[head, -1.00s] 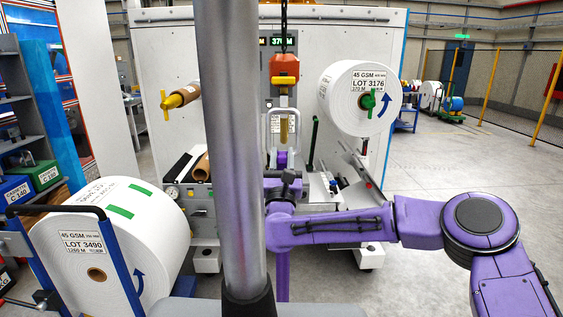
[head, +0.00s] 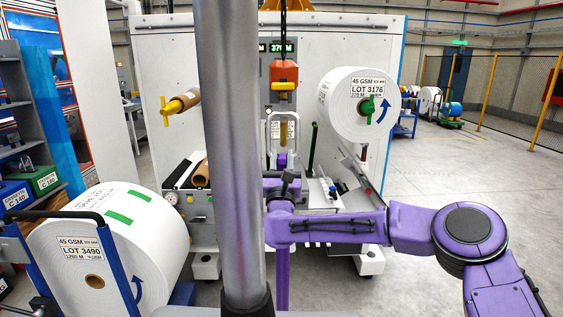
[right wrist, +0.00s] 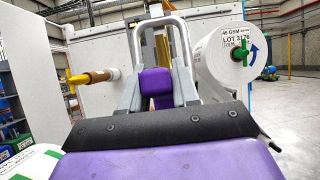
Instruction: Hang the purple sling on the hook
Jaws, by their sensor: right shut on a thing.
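The purple sling has a silver metal loop (head: 283,128) at its top, standing upright; the loop also shows in the right wrist view (right wrist: 160,38). My right gripper (right wrist: 157,92) is shut on the purple block (right wrist: 156,80) at the loop's base. In the head view this grip is partly hidden by my wrist. The hook hangs under an orange hoist block (head: 284,73) on a dark chain. The block is just above the loop's top; whether hook and loop touch, I cannot tell. My left gripper is not in view.
A large white machine (head: 165,60) stands behind the hoist. A white roll (head: 345,85) is mounted at its right, and a brown core (head: 188,98) on a yellow-handled spindle at its left. Another large roll (head: 165,225) stands at front left. Floor at right is clear.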

